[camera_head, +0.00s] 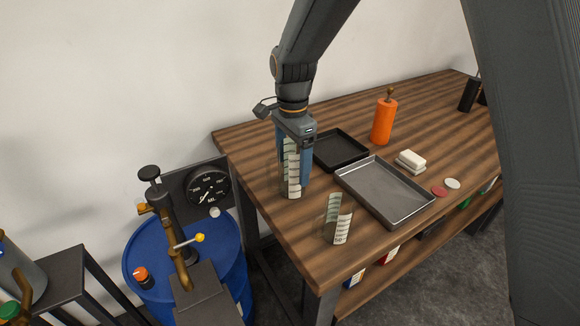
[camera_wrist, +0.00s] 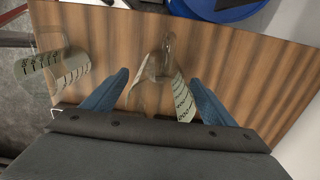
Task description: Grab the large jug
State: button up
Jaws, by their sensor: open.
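The large jug (camera_head: 293,178) is a tall clear measuring jug with a pale graduated label, upright near the left end of the wooden table (camera_head: 300,235). My gripper (camera_head: 294,165) points down over it, with blue fingers beside the jug. In the wrist view the gripper (camera_wrist: 161,77) is open, and the large jug (camera_wrist: 182,100) shows between its fingers, with its label near the right one. I cannot tell whether either finger touches it. A smaller clear jug (camera_head: 339,226) stands nearer the front edge; it also shows at the left of the wrist view (camera_wrist: 68,72).
A black tray (camera_head: 340,150) and a grey metal tray (camera_head: 384,192) lie right of the large jug. An orange bottle (camera_head: 383,122), a white block (camera_head: 411,158) and two small discs (camera_head: 439,192) are farther right. A blue drum (camera_head: 223,250) with a pump stands left of the table.

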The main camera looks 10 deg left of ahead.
jog(key=shift+f, duration=1.3)
jog(key=shift+a+r, duration=0.1)
jog(key=c, duration=1.4)
